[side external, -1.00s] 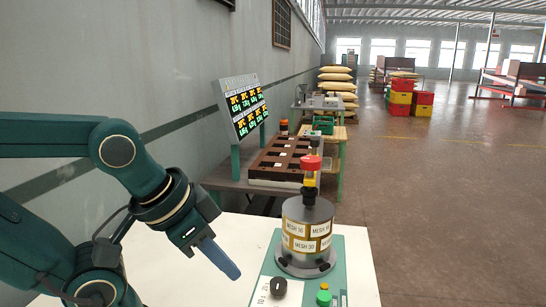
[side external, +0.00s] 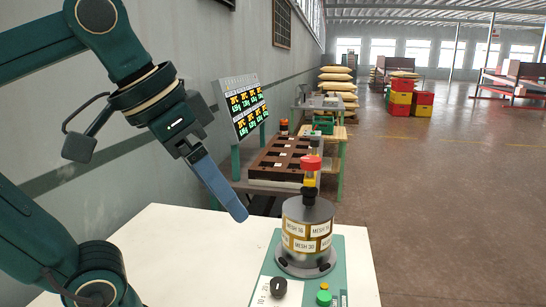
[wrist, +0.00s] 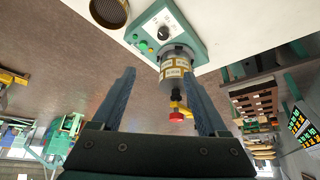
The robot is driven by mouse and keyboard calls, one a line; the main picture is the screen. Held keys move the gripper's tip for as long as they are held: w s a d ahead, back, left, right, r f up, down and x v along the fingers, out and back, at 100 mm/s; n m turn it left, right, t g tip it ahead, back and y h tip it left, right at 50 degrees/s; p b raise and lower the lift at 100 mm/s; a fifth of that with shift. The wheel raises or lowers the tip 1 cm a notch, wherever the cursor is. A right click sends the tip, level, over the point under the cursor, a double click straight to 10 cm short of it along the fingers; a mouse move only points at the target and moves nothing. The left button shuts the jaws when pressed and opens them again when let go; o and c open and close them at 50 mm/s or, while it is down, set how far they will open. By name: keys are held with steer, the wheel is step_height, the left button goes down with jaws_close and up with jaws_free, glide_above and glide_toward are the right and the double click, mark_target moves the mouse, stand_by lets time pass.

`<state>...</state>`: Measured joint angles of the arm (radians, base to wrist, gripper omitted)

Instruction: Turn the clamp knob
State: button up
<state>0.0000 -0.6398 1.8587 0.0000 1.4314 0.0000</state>
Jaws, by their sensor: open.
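The sieve drum (side external: 304,212) stands upright on a green base, with yellow and white MESH labels around its side. A red-topped knob (side external: 311,163) with a yellow part below it rises from the drum's lid. It also shows in the wrist view (wrist: 176,116), between my fingers. A black dial (side external: 278,287) sits on the base's white panel. I cannot tell from its look alone which of the two is the clamp knob. My gripper (side external: 238,214) is open and empty, left of the drum and apart from it, fingers slanting down. Its two blue fingers are spread in the wrist view (wrist: 158,74).
The green base (side external: 345,262) with a green button (side external: 324,297) rests on a white table (side external: 170,255). Behind it are a brown compartment tray (side external: 275,158) and a lit display board (side external: 243,106). A wall runs along the left; open floor lies right.

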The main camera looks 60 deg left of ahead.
mark_target(308, 166)
steer(key=w+a+f+m+y, duration=0.2)
steer(key=w+a+m+y, duration=0.5)
steer(key=a+m+y, duration=0.3)
steer(key=w+d+r+m+t, duration=0.25)
steer(key=w+m+t, duration=0.3)
steer(key=m, duration=0.45)
steer(key=w+d+r+m+t, duration=0.2)
steer(key=w+d+m+t, duration=0.15)
steer(key=w+m, duration=0.45)
steer(key=shift+m, duration=0.8)
steer(key=f, duration=0.1)
steer(key=s+f, duration=0.1)
steer(key=f, duration=0.1)
steer(key=s+f, duration=0.1)
steer(key=shift+s+a+f, duration=0.15)
steer(key=shift+a+f, duration=0.1)
steer(key=shift+f, duration=0.2)
steer(key=shift+w+a+f, duration=0.1)
steer(key=shift+w+a, duration=0.1)
steer(key=shift+x, duration=2.3)
steer(key=shift+c, duration=0.3)
